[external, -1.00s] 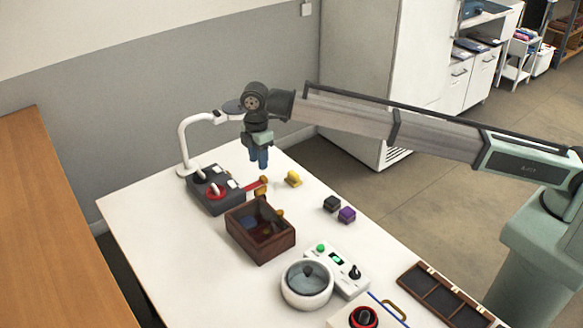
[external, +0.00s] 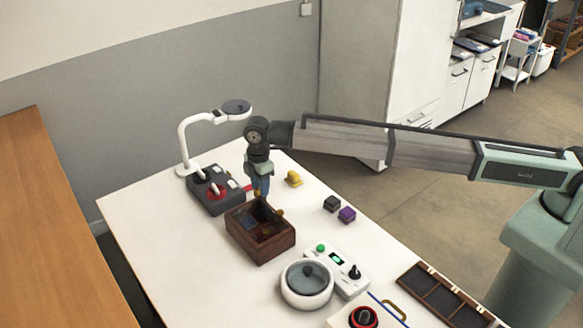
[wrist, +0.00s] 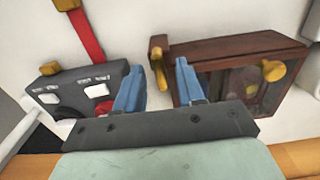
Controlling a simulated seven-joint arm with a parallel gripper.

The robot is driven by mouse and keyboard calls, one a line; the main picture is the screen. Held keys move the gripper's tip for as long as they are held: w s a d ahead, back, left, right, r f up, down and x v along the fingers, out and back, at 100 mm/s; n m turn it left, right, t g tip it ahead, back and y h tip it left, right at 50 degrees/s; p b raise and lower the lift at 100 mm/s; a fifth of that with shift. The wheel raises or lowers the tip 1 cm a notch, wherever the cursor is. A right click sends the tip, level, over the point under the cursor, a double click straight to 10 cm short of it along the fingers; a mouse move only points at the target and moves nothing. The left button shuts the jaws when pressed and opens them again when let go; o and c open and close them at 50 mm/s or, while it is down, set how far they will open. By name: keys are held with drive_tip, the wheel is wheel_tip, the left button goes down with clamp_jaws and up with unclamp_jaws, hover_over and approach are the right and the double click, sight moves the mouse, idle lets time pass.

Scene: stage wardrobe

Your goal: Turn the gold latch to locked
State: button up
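The gold latch (wrist: 158,48) is a short gold bar at the left end of the dark wooden box (wrist: 215,48) in the wrist view. It runs roughly up and down in that picture, and its lower part lies between my blue fingers. My gripper (wrist: 159,68) is open, one finger on each side of the latch; I cannot tell whether either finger touches it. In the external view my gripper (external: 262,188) points down at the back corner of the box (external: 262,254) and hides the latch there.
A gold knob (wrist: 273,70) sits on the box's glazed side. A dark control box (external: 213,205) with a red bar (wrist: 85,36) stands close beside. A yellow piece (external: 293,179), a black cube (external: 331,203) and a purple cube (external: 347,214) lie right. A white lamp (external: 184,140) stands behind.

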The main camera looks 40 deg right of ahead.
clamp_jaws()
drive_tip(key=shift+m, duration=0.3)
idle(0.3)
drive_tip(key=m, duration=0.8)
drive_tip(key=shift+m, duration=0.4)
drive_tip(key=m, duration=0.4)
drive_tip(key=shift+m, duration=2.2)
